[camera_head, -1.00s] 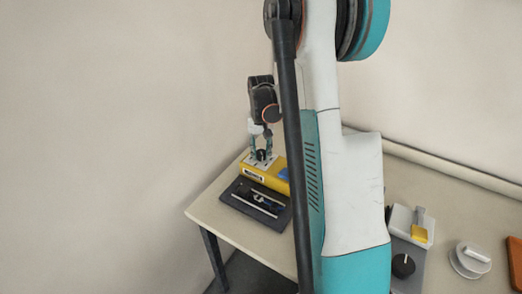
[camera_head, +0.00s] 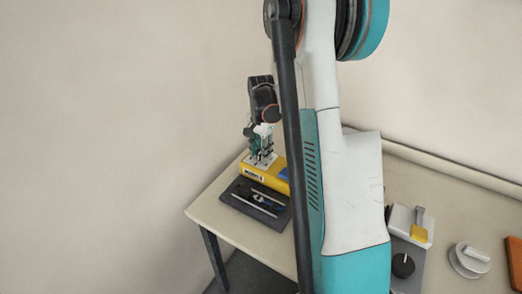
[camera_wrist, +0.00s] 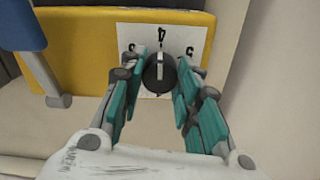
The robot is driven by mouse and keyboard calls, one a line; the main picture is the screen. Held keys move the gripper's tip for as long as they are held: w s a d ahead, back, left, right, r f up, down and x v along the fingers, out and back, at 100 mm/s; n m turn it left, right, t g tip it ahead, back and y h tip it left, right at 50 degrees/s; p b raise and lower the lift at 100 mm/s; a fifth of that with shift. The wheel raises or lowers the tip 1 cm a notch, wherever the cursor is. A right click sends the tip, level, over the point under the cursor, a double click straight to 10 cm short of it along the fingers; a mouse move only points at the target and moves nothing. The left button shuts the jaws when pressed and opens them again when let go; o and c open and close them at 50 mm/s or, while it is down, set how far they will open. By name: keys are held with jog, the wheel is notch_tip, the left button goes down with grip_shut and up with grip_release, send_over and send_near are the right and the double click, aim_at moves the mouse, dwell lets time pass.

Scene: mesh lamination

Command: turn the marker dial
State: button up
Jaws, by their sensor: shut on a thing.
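The marker dial (camera_wrist: 158,74) is a round black knob with a pale pointer line, on a white plate (camera_wrist: 190,44) with printed marks. The pointer faces the top mark in the wrist view. The plate sits on a yellow box (camera_wrist: 75,45); this box (camera_head: 262,178) also stands on the table in the head view. My gripper (camera_wrist: 161,82) has its teal fingers on both sides of the dial and is shut on it. In the head view my gripper (camera_head: 262,157) points down onto the box and hides the dial.
A dark tray (camera_head: 238,204) lies in front of the yellow box, and a blue part (camera_head: 284,174) is at the box's right end. Farther right are a grey device with a black knob (camera_head: 403,265), a white round piece (camera_head: 468,261) and an orange-brown item (camera_head: 514,258).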

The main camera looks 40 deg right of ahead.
jog(key=shift+m, duration=0.3)
jog(key=o, duration=1.1)
jog(key=shift+r, duration=0.1)
notch_tip(320, 180, up, 12)
jog(key=shift+f, duration=0.1)
dwell(0.4)
